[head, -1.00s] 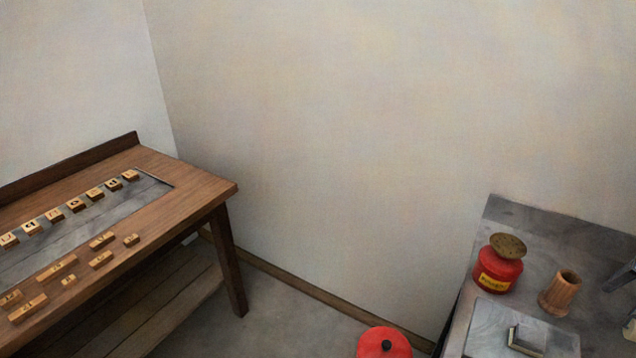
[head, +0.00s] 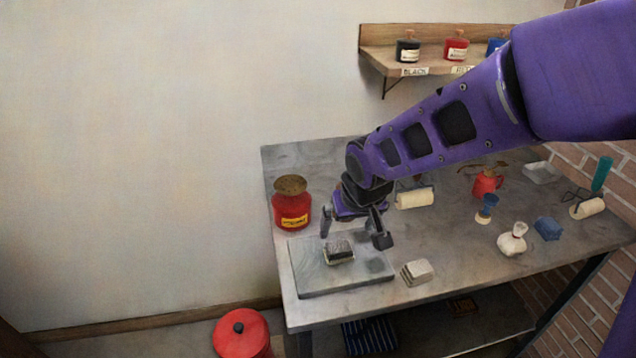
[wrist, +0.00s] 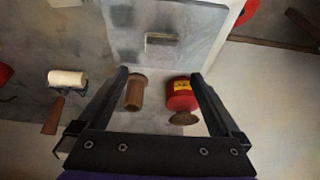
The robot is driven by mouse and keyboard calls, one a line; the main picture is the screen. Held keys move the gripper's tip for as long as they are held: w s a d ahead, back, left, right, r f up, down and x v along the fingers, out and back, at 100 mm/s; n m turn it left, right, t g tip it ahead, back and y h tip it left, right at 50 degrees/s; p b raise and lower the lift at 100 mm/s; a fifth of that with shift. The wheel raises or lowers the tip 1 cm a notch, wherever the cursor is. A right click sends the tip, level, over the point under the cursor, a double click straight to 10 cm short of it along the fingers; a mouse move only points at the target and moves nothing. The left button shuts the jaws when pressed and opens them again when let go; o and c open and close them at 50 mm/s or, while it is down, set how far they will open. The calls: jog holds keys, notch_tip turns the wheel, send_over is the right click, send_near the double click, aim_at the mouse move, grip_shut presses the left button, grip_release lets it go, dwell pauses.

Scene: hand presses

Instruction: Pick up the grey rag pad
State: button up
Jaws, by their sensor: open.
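The grey rag pad (head: 416,272), a small folded pale-grey block, lies on the metal table just right of the flat grey slab (head: 345,288). My gripper (head: 354,236) is open and empty, pointing down above the slab's back part, left of and behind the pad. In the wrist view my gripper (wrist: 160,76) has its fingers spread, with a wooden cup (wrist: 135,92) and a red can (wrist: 180,97) below between them. A pale edge at that view's upper left may be the pad; I cannot tell.
A small handled block (head: 339,255) sits on the slab (wrist: 165,18). The red can (head: 291,205) stands at the table's left. A cream roller (head: 414,198) lies behind my gripper. A white pouch (head: 512,240) and blue pad (head: 547,228) lie right.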

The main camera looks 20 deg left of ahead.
aim_at(339, 245)
jog(key=b+x, duration=0.1)
jog(key=x, duration=0.5)
jog(key=shift+f, duration=0.1)
jog(key=b+x, duration=0.1)
jog(key=x, duration=0.4)
jog(key=shift+b, duration=0.4)
jog(key=shift+c, duration=0.2)
jog(key=c, duration=1.3)
notch_tip(339, 245, up, 10)
jog(key=p, duration=0.2)
jog(key=shift+p, duration=0.4)
jog(key=shift+c, duration=0.2)
